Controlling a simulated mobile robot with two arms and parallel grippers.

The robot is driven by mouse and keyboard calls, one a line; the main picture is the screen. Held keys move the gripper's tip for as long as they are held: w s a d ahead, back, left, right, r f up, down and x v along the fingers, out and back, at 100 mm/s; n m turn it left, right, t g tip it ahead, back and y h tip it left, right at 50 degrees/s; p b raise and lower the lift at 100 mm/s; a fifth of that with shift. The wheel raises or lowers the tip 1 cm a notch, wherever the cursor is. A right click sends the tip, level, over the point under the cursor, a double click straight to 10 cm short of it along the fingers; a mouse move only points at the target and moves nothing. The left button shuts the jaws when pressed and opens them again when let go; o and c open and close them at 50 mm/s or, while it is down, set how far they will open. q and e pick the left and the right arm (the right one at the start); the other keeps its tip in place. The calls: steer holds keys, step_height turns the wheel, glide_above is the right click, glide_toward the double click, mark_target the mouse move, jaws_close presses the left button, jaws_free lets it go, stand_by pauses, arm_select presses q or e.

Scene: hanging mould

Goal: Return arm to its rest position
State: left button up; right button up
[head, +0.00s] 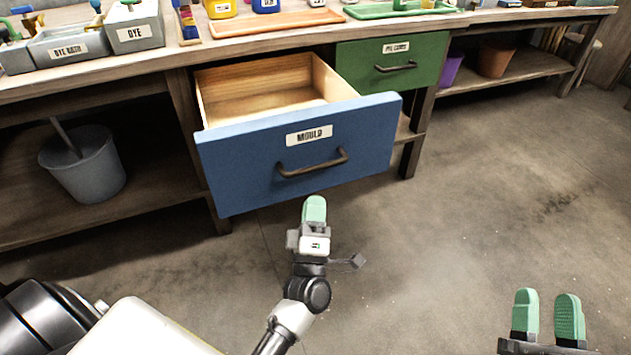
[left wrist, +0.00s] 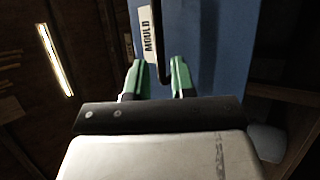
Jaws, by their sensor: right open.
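My left gripper (head: 314,210) is just in front of and below the blue drawer marked MOULD (head: 240,160). In the left wrist view its two green fingers (left wrist: 159,80) stand apart, with the dark drawer handle (left wrist: 160,45) just past their tips. The handle also shows in the head view (head: 312,166), and a gap seems to lie between it and the fingers. The drawer is pulled out and its visible wooden inside looks bare. My right gripper (head: 547,315) is open and empty over the floor at the lower right.
A green drawer (head: 392,62) right of the blue one is shut. The workbench (head: 100,83) carries bins, trays and pots. A grey bucket (head: 83,165) stands on the lower shelf at left. The floor (head: 460,220) between my grippers and to the right is clear.

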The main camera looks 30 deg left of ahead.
arm_select(q)
steer(key=shift+v, duration=1.05)
